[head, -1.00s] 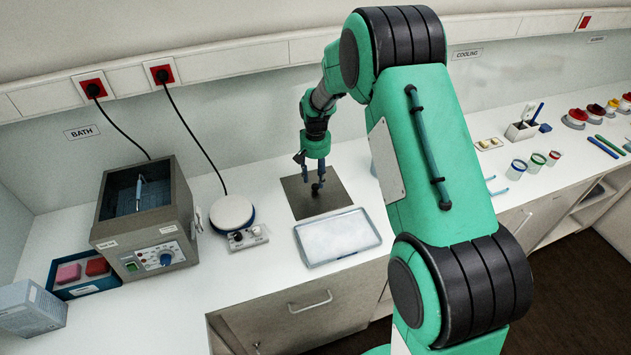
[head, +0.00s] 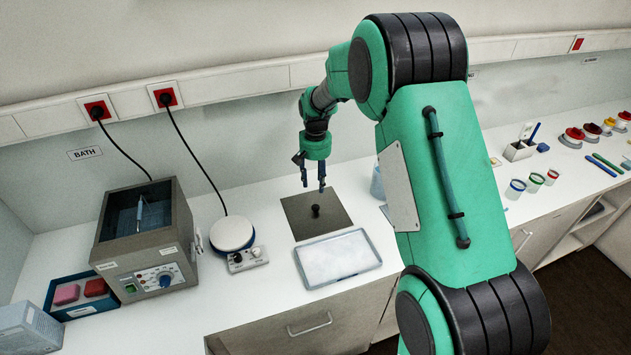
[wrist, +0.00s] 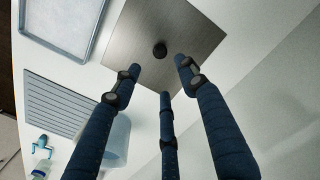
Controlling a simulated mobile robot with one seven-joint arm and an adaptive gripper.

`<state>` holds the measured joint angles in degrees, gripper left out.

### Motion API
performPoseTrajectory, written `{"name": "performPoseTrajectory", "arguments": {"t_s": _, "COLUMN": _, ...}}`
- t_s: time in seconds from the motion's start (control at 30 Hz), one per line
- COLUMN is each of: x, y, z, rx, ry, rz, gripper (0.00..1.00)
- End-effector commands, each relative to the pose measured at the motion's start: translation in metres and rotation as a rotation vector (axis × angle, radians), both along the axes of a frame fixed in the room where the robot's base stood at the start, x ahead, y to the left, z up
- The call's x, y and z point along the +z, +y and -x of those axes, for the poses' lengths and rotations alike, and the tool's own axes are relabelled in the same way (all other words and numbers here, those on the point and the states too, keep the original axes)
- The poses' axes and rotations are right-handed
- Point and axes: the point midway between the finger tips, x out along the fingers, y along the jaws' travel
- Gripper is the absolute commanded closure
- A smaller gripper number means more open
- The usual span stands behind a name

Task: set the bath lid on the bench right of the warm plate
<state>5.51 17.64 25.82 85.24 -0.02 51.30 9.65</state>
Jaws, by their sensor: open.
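The bath lid (head: 334,222) is a flat dark grey square plate with a black knob (head: 315,211) at its middle. It lies flat on the bench, right of the round white warm plate (head: 232,233) and behind a white-filled tray. The wrist view shows the lid (wrist: 200,38) and its knob (wrist: 159,50) too. My gripper (head: 314,189) is open and empty above the lid, its fingers pointing down and apart from the knob. In the wrist view the gripper fingers (wrist: 160,80) are spread near the knob. The bath (head: 130,222) stands open at the left.
The shallow tray (head: 338,258) lies just in front of the lid. A control box (head: 247,258) sits before the warm plate. A translucent beaker (wrist: 115,140) stands near the fingers in the wrist view. A blue box with pink and red blocks (head: 82,296) is at the left.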

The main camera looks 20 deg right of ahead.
Motion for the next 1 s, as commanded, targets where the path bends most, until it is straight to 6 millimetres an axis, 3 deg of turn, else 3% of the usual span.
{"name": "performPoseTrajectory", "arguments": {"t_s": 0.3, "x": 0.001, "y": 0.0, "z": 0.0, "rx": 0.0, "ry": -0.001, "rz": 0.0, "gripper": 0.57}}
{"name": "performPoseTrajectory", "arguments": {"t_s": 0.47, "x": 0.014, "y": 0.002, "z": 0.005, "rx": 0.005, "ry": -0.012, "rz": 0.001, "gripper": 0.57}}
{"name": "performPoseTrajectory", "arguments": {"t_s": 0.67, "x": 0.056, "y": 0.009, "z": 0.024, "rx": 0.024, "ry": -0.046, "rz": 0.004, "gripper": 0.57}}
{"name": "performPoseTrajectory", "arguments": {"t_s": 1.0, "x": 0.153, "y": 0.026, "z": 0.092, "rx": 0.072, "ry": -0.137, "rz": 0.014, "gripper": 0.57}}
